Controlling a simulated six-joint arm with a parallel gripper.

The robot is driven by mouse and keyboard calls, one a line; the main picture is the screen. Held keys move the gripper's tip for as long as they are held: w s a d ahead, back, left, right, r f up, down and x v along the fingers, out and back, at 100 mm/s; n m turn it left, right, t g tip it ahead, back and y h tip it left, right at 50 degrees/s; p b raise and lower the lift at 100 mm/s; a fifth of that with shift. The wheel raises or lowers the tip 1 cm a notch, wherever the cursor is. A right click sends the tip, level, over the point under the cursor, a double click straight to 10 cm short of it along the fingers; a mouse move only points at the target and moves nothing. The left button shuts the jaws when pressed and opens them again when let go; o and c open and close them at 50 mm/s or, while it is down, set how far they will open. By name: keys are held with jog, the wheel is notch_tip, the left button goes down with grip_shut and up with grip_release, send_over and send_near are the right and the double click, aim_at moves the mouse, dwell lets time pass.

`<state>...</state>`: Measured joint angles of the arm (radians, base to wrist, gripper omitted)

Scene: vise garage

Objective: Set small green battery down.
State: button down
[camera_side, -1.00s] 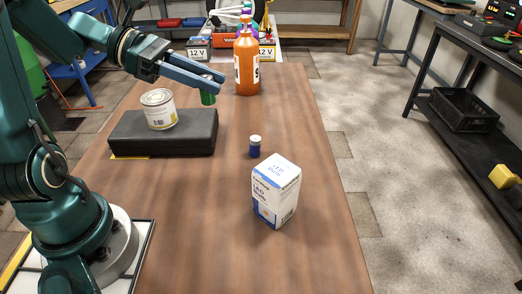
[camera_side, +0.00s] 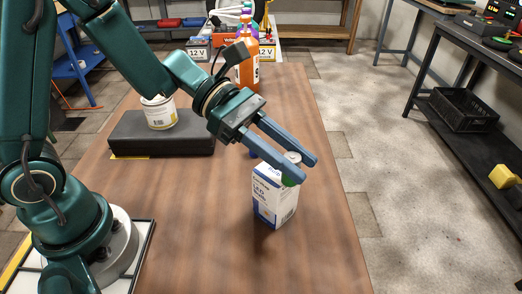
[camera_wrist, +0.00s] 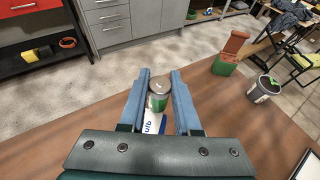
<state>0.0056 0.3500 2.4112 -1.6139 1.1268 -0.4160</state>
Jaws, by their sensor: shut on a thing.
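My gripper (camera_side: 305,170) is shut on the small green battery (camera_side: 289,181), which stands upright between the blue fingers. In the wrist view the battery (camera_wrist: 157,103) shows its silver top and green side between the fingertips. In the side view it overlaps the top of the white and blue LED bulb box (camera_side: 272,203). The box also shows in the wrist view (camera_wrist: 152,124), partly behind the battery. I cannot tell whether the battery touches the box top. A small blue battery (camera_side: 253,154) is mostly hidden behind my gripper.
A paint can (camera_side: 159,114) stands on a black case (camera_side: 182,143) at the left. An orange bottle (camera_side: 255,75) stands at the back of the wooden table (camera_side: 320,240). The table in front of the box is clear.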

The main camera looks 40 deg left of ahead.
jog(key=shift+m+g, duration=0.3)
jog(key=shift+g, duration=0.1)
jog(key=shift+s+d+f, duration=1)
jog(key=shift+d+f, duration=0.85)
jog(key=shift+d, duration=0.15)
jog(key=shift+s+d+f, duration=1)
jog(key=shift+d+f, duration=0.9)
jog(key=shift+d, duration=0.05)
jog(key=shift+s+d+f, duration=1)
jog(key=shift+d+f, duration=0.85)
jog(key=shift+d, duration=0.15)
jog(key=shift+f, duration=0.55)
jog(key=c, duration=0.6)
grip_release()
jog(key=shift+r, duration=0.1)
